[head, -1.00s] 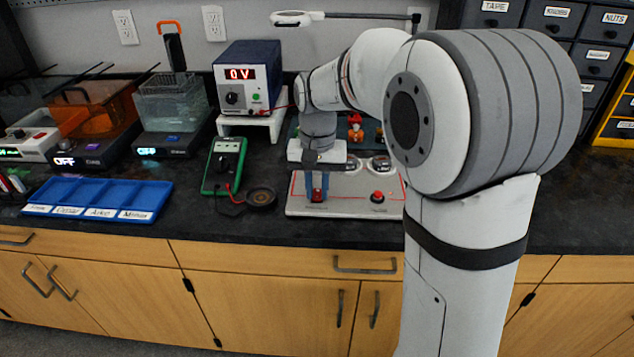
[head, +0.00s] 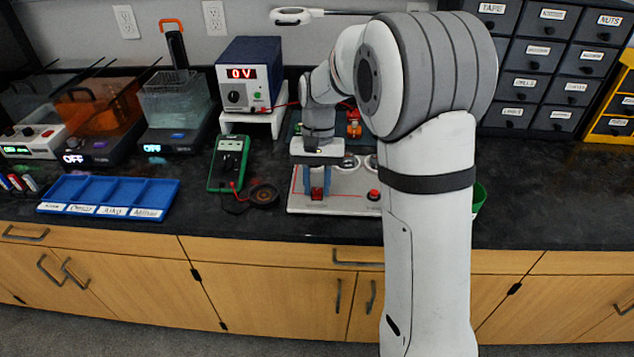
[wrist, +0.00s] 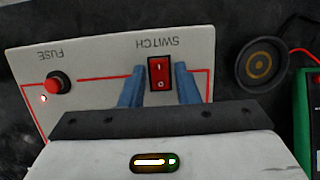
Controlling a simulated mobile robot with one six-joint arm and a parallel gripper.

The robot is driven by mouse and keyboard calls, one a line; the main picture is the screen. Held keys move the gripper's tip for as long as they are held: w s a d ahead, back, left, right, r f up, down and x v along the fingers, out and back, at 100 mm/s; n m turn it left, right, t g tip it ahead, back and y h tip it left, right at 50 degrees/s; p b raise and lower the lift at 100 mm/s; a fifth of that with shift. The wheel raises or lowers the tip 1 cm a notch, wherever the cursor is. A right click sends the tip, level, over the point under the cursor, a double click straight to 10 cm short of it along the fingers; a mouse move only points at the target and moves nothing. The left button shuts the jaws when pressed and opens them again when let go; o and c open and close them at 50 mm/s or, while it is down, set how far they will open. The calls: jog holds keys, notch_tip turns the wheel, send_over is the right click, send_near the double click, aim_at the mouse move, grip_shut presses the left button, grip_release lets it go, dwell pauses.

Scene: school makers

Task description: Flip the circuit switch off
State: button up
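The circuit switch is a red rocker (wrist: 159,75) marked I and O, set on a pale circuit board (head: 350,203) on the dark bench. It also shows as a small red patch (head: 317,193) in the head view. My gripper (wrist: 158,90) has two blue fingers, one on each side of the switch, spread apart with a gap to it. In the head view my gripper (head: 320,183) points down over the left part of the board. It is open and holds nothing. I cannot tell which side of the rocker is pressed in.
A red fuse button (wrist: 55,82) is on the same board. A green multimeter (head: 229,163) and a dark speaker-like disc (head: 264,195) lie left of the board. A power supply (head: 249,75) reading 0 V stands behind. A blue tray (head: 110,192) lies further left.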

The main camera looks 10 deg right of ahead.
aim_at(318, 188)
jog(key=shift+o, duration=1.1)
jog(key=p+v, duration=0.1)
jog(key=v, duration=0.6)
jog(key=shift+r, duration=0.35)
jog(key=shift+p, duration=0.3)
